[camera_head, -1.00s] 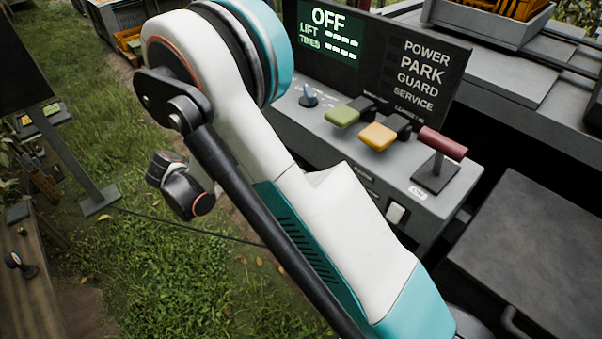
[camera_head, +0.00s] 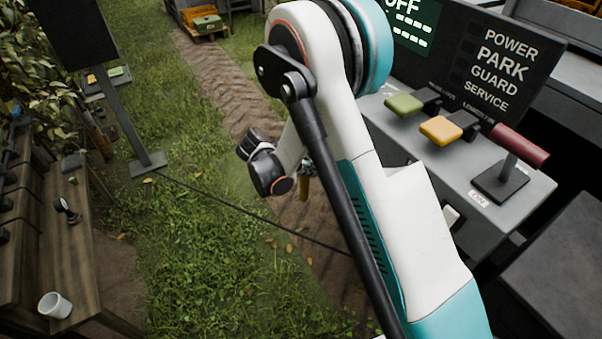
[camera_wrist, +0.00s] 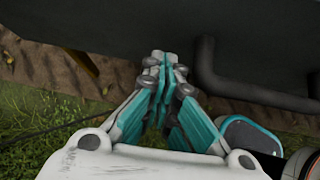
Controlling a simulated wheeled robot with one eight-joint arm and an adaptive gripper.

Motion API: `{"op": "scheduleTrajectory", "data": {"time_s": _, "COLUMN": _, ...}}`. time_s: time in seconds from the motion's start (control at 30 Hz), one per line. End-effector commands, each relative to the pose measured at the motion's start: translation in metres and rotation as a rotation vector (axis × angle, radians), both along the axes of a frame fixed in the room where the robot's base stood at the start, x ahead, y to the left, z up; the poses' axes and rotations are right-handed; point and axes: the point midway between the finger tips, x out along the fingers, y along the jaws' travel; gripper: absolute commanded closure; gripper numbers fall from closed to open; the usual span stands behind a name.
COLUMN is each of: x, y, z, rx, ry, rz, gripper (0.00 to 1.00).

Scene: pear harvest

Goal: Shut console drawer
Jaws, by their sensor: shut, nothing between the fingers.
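The grey console (camera_head: 425,161) stands at the right in the head view, with a green paddle, a yellow paddle and a red-handled lever on top. Its display panel (camera_head: 490,70) lists POWER, PARK, GUARD and SERVICE. My arm hides much of the console's front, and I cannot make out the drawer or how far out it is. In the wrist view my gripper (camera_wrist: 160,62) is shut and empty, its fingertips close to or against a dark flat surface (camera_wrist: 110,28). I cannot tell whether they touch it. A dark bent bar (camera_wrist: 245,92) runs to the right of the fingers.
A wooden bench (camera_head: 75,235) with a white mug (camera_head: 55,305) stands at the left. A dark sign post (camera_head: 125,125) stands on the grass, and a cable (camera_head: 250,212) runs from its foot. Grass and a dirt track lie between bench and console.

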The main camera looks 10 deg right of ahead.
Motion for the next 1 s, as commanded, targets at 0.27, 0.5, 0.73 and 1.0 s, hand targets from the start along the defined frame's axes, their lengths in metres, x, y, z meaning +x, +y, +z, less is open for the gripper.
{"op": "scheduleTrajectory", "data": {"time_s": 0.27, "x": 0.004, "y": -0.012, "z": 0.000, "rx": 0.000, "ry": 0.000, "rz": 0.000, "gripper": 1.00}}
{"op": "scheduleTrajectory", "data": {"time_s": 0.5, "x": 0.004, "y": -0.012, "z": 0.000, "rx": 0.000, "ry": 0.000, "rz": 0.000, "gripper": 1.00}}
{"op": "scheduleTrajectory", "data": {"time_s": 0.73, "x": 0.012, "y": -0.034, "z": 0.000, "rx": 0.000, "ry": -0.001, "rz": -0.004, "gripper": 1.00}}
{"op": "scheduleTrajectory", "data": {"time_s": 1.0, "x": 0.020, "y": -0.055, "z": 0.001, "rx": -0.001, "ry": 0.000, "rz": 0.000, "gripper": 1.00}}
